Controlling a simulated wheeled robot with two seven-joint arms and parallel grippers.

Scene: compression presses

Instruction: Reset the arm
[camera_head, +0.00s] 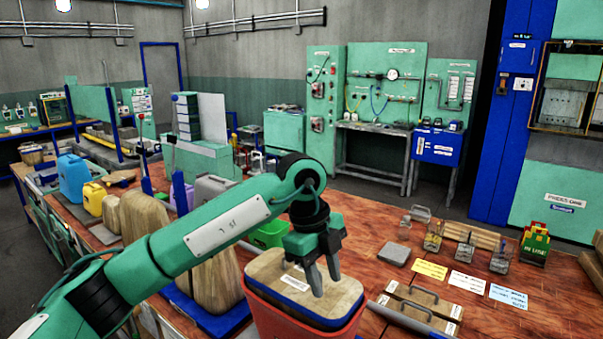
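My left arm, green and dark grey, comes in from the left and bends down at the wrist. My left gripper (325,287) points down, with its two dark fingers apart and nothing seen between them. It is over a wooden block (263,273) with a white label, which sits in the mouth of a red bin (345,334). I cannot tell whether the fingertips touch the block. The block's middle is partly hidden by the fingers. My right gripper is not in view.
A wooden case with handles (418,309) lies right of the bin. Coloured jugs (73,178) and large wooden pieces (146,215) are at left. A blue press frame (507,120) rises at right.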

